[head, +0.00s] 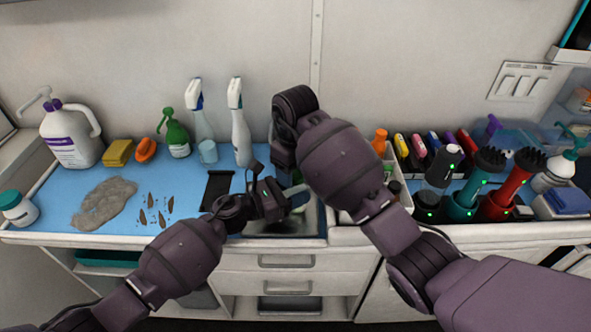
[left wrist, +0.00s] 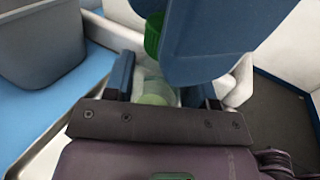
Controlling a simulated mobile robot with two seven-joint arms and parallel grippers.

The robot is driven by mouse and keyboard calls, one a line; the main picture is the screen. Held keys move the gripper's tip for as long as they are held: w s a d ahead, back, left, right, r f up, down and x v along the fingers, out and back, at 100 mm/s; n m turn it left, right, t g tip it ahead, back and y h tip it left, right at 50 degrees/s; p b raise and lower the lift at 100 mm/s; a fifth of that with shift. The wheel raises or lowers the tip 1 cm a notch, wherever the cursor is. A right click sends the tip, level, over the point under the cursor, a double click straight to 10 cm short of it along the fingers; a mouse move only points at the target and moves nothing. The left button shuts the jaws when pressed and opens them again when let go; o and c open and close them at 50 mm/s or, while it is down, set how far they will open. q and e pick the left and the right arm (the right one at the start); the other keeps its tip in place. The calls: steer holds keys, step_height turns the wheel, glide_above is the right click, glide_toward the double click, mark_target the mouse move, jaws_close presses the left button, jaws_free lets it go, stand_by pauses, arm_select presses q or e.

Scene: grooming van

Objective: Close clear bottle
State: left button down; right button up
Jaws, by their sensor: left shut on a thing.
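The clear bottle (head: 299,199) is mostly hidden behind my arms in the head view. In the left wrist view, its pale green see-through body (left wrist: 152,92) sits between the two blue fingers of my left gripper (left wrist: 165,88), which is shut on it. My left gripper also shows in the head view (head: 283,194), near the middle of the counter. A green cap (left wrist: 153,34) shows above the bottle in the wrist view, next to a large blue part. I cannot tell whether it touches the neck. My right gripper is hidden behind its arm in the head view.
A grey fur pile (head: 104,203) lies on the blue mat (head: 60,190). Clippers and bottles crowd the right side. A grey container (left wrist: 38,42) stands near my left gripper.

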steer(key=shift+d+f, duration=0.1)
steer(key=shift+c, duration=0.2)
steer(key=w+a+r+n+t+y, duration=0.1)
steer(key=w+a+r+n, duration=0.15)
steer(key=n, duration=0.55)
steer(key=w+a+r+n+t, duration=0.1)
steer(key=a+r+n, duration=0.25)
steer(key=n, duration=0.55)
steer(key=s+d+m, duration=0.1)
steer(key=d+m, duration=0.1)
steer(key=m, duration=0.9)
steer(key=s+d+r+m+g, duration=0.1)
steer(key=d+m, duration=0.1)
steer(key=m, duration=1)
steer(key=s+d+m+g+h, duration=0.1)
steer(key=d+m, duration=0.1)
steer(key=m, duration=1)
steer(key=shift+s+r, duration=0.3)
